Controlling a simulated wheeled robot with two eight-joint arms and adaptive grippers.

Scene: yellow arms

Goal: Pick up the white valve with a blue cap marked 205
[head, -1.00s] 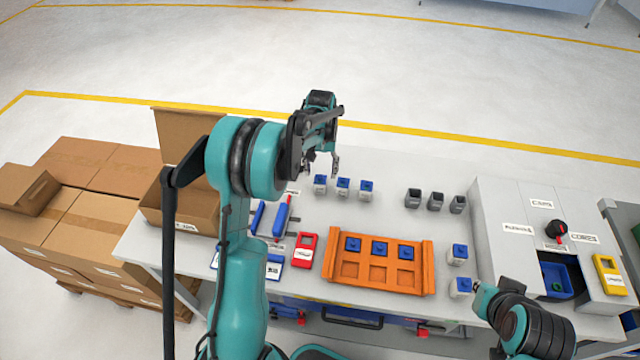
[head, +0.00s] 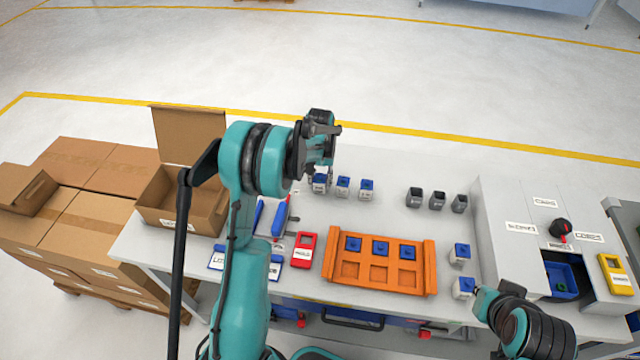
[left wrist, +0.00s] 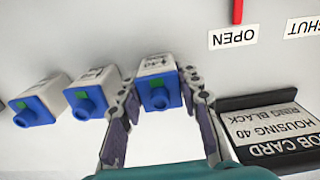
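Several white valves with blue caps are on the table, their numbers too small to read. Three stand in a row at the back: a left one (head: 319,184), a middle one (head: 343,186) and a right one (head: 366,188). My left gripper (head: 321,170) is at the left one. In the left wrist view, my left gripper's fingers (left wrist: 160,108) are on both sides of this valve (left wrist: 158,82), apparently with small gaps. The other two valves (left wrist: 88,92) (left wrist: 36,102) are to its left. My right gripper (head: 481,300) is beside a front-right valve (head: 463,287); its fingers are unclear.
An orange tray (head: 336,272) with blue parts lies in the middle. Grey cups (head: 437,201) stand at the back right, near a grey control box (head: 510,210). A red card holder (head: 303,250) and a blue-handled tool (head: 281,216) lie left. A cardboard box (head: 160,208) stands at left.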

